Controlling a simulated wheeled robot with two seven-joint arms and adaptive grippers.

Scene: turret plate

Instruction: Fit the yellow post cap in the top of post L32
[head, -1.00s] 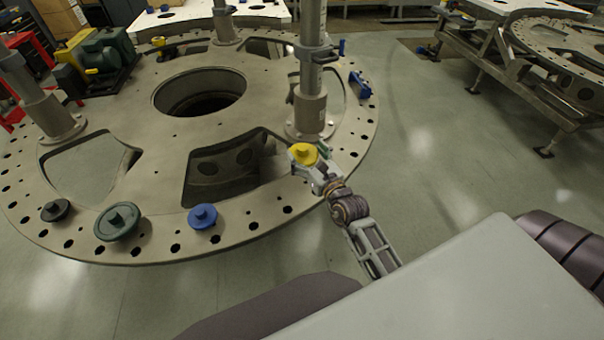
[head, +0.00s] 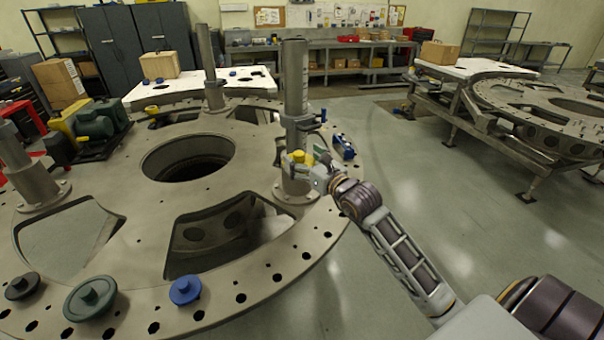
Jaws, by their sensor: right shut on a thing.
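The yellow post cap (head: 299,158) is held in my right gripper (head: 312,166), which is shut on it. The cap shows in front of the lower part of a tall grey post (head: 295,95) on the right side of the turret plate. The post stands upright, and its top is well above the cap. Two more posts stand on the plate, one at the back (head: 209,65) and one at the left (head: 32,175). I cannot read any label to tell which is L32. My left gripper is not in view.
The turret plate (head: 140,240) has a large central hole. A black cap (head: 22,287), a green cap (head: 91,296) and a blue cap (head: 185,290) lie on its near rim. A green and yellow machine (head: 95,125) sits at the left.

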